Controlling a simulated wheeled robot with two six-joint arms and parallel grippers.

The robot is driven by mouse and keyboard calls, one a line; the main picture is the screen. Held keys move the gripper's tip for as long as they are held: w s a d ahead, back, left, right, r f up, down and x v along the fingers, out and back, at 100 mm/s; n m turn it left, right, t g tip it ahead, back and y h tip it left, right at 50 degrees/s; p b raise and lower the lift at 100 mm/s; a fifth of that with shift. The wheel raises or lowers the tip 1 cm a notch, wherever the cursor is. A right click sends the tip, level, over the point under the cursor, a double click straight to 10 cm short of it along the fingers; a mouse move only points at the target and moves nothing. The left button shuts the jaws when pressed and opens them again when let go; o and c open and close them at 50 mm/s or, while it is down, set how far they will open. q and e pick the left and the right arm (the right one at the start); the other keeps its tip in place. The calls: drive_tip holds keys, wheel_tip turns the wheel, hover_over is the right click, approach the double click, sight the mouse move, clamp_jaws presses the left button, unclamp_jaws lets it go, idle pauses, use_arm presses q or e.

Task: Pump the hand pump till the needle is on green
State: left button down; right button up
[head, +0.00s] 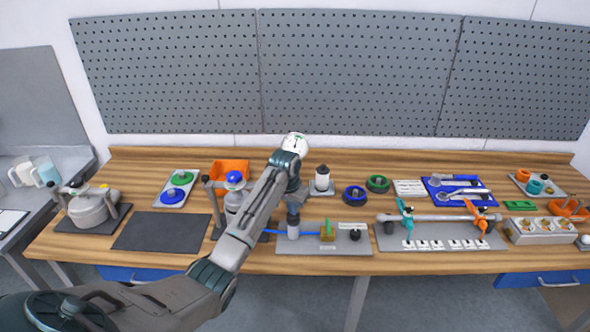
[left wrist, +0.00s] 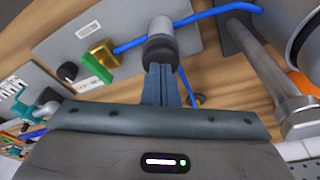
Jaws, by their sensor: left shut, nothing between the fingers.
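The hand pump looks to be the upright white cylinder with a dark top (head: 293,231) on a grey plate (head: 310,249); its dark top (left wrist: 161,53) also shows in the left wrist view. A blue hose (head: 308,233) runs from it to a brass block with a green part (head: 327,232), seen again in the left wrist view (left wrist: 98,62). My left gripper (head: 294,206) points down over the pump. Its fingers (left wrist: 160,76) are shut with nothing between them, their tips at the dark top; I cannot tell whether they touch. I cannot make out a needle. My right gripper is out of view.
A black knob (head: 355,234) sits on the same plate. A vessel with a blue top (head: 234,181) stands left of the pump, partly behind my arm. A dark mat (head: 160,231) lies left, bare. A rack with orange and teal clamps (head: 440,217) is at the right.

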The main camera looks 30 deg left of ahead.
use_arm(q)
wheel_tip(320, 180, up, 3)
drive_tip(key=shift+f+p, duration=0.2)
drive_tip(key=shift+p, duration=0.3)
drive_tip(key=shift+r, duration=1.25)
wheel_tip(320, 180, up, 6)
